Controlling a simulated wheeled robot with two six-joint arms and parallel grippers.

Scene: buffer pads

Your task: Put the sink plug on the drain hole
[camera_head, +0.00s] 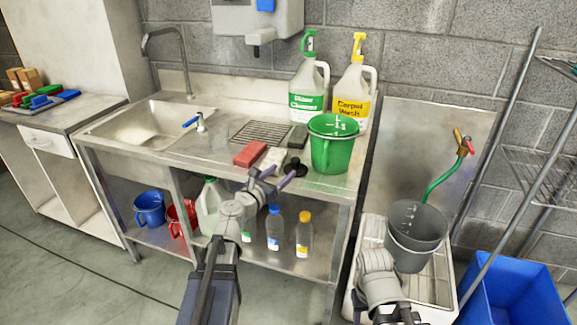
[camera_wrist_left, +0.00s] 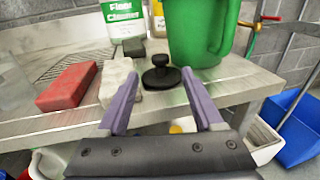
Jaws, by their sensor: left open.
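The black sink plug (camera_wrist_left: 160,76) with a round knob stands on the counter (camera_head: 215,150) near its front edge. It also shows in the head view (camera_head: 296,167). My left gripper (camera_head: 279,176) is open and empty, its purple fingers pointing at the plug from the front. In the left wrist view the plug appears between the two fingertips, and I see no contact. The metal sink basin (camera_head: 152,128) is at the left of the counter; its drain hole cannot be made out. My right arm shows at the bottom right, but its gripper fingers are not seen.
Beside the plug are a white block (camera_wrist_left: 117,78), a red block (camera_wrist_left: 67,87), a dark block (camera_head: 298,137) and a green pitcher (camera_head: 333,150).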

